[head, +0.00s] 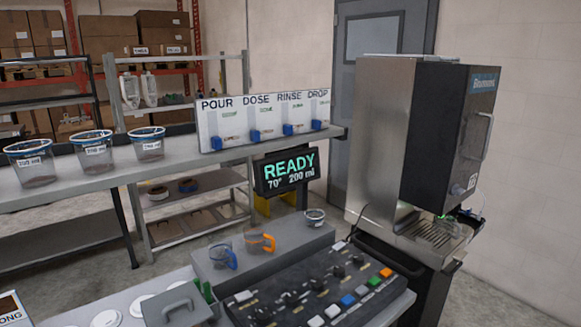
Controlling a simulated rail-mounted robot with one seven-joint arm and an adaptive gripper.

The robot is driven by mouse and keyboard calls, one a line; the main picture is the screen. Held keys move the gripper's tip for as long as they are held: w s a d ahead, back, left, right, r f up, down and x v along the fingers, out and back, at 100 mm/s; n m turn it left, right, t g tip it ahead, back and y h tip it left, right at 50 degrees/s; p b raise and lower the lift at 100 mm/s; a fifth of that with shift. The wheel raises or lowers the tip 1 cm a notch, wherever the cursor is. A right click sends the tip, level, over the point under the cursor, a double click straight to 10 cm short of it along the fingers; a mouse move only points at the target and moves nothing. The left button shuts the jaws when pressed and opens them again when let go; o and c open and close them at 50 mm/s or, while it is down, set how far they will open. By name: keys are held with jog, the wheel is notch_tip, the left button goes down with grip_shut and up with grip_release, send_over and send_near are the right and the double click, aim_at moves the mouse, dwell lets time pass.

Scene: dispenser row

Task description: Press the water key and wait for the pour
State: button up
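A dark control panel (318,292) with several knobs and coloured keys stands in the front middle. Its slanted row has white keys, a blue key (347,300), a green key (374,281) and an orange key (386,272). Key labels are too small to read, so I cannot tell which is the water key. A display (288,171) behind the panel reads READY, 70°, 200 ml. The dispenser (436,135) stands at the right, with a slotted drip tray (437,232) below; no pour is visible. My gripper is not in view.
A grey ledge behind the panel holds a blue-handled cup (222,256), an orange-handled cup (259,243) and a small cup (315,217). A grey handled object (177,306) and white discs lie front left. Clear measuring cups (93,148) line the rear shelf beside a sign (264,119).

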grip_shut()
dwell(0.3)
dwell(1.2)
